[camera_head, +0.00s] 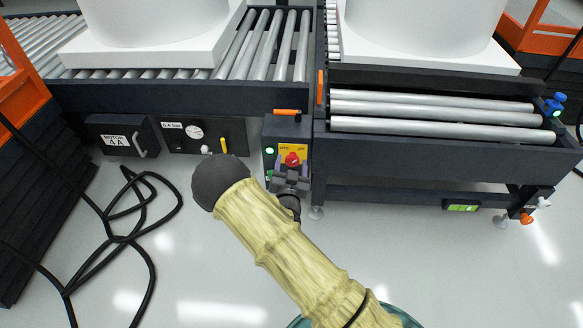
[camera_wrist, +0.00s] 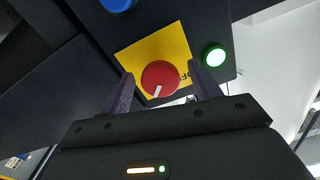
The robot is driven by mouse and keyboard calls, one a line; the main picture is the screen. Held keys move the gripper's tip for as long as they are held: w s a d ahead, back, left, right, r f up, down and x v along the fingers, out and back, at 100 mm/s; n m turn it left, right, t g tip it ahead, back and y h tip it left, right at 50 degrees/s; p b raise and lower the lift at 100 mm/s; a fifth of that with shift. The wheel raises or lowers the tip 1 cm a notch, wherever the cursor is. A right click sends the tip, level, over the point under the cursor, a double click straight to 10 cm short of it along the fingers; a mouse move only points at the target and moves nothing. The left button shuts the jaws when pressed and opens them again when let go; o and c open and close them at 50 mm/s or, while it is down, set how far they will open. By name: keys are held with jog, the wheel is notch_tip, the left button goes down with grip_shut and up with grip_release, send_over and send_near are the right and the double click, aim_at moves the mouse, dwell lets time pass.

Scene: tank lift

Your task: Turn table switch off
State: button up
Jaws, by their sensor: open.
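The table switch is a red rotary knob (camera_wrist: 160,77) with a white pointer mark, on a yellow plate (camera_wrist: 134,57) of a dark control box. In the wrist view the pointer aims toward the lower left of the picture, and part of the plate's lettering shows. The knob also shows in the head view (camera_head: 292,159). A green lamp (camera_wrist: 215,56) beside it is lit. My gripper (camera_wrist: 164,82) is open, with one finger on each side of the knob. I cannot tell whether the fingers touch it. In the head view my gripper (camera_head: 290,174) is at the box front.
A roller conveyor (camera_head: 430,110) runs above and right of the box. A gauge panel (camera_head: 200,136) and a motor box (camera_head: 124,136) sit to its left. Black cables (camera_head: 122,240) lie on the floor at left. A blue button (camera_wrist: 118,3) is near the knob.

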jog(key=shift+c, duration=0.4)
jog(key=c, duration=0.9)
